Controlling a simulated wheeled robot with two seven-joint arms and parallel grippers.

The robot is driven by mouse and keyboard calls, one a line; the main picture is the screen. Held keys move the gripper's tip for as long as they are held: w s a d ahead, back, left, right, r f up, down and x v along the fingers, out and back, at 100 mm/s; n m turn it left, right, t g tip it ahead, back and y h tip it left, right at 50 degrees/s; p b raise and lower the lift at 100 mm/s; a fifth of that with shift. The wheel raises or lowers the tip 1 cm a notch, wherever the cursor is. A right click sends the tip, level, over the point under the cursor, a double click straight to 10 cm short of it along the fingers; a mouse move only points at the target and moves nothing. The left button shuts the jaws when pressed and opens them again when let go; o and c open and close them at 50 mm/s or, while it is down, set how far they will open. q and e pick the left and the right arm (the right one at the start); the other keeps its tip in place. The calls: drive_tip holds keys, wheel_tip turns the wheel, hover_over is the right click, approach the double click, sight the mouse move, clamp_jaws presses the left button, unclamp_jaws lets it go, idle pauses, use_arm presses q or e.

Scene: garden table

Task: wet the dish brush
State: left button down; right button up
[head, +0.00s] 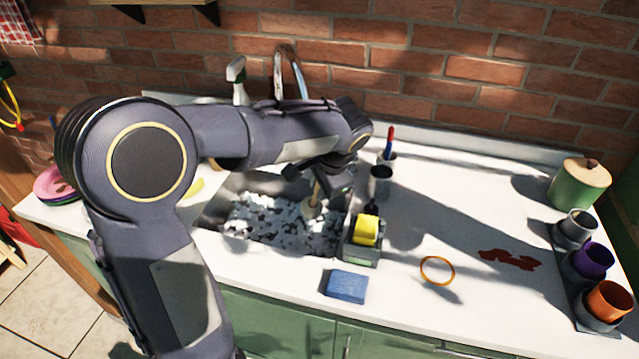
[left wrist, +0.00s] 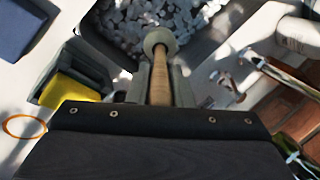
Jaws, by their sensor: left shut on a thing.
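The dish brush has a wooden handle and a pale round head (head: 312,208). My left gripper (head: 332,182) is shut on the handle and holds the brush over the right part of the sink (head: 211,212), head down. In the left wrist view the handle (left wrist: 160,82) runs between the fingers to the round head (left wrist: 159,39). The sink basin is covered with whitish, dark-flecked foam or water (head: 270,220). The head is at or close above this surface; I cannot tell whether it touches. The bristles are hidden. My right gripper is out of view.
A chrome tap (head: 290,68) and spray bottle (head: 238,82) stand behind the sink. A grey caddy (head: 362,257) with a yellow sponge (head: 366,230) is close right. Cups (head: 594,258) stand far right.

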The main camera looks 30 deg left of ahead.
use_arm(q)
wheel_tip(320, 180, down, 13)
drive_tip(key=b, duration=0.9)
drive_tip(key=shift+b, duration=0.35)
drive_tip(key=shift+r, duration=0.15)
idle(0.4)
wheel_tip(320, 180, up, 15)
drive_tip(key=p, duration=1.3)
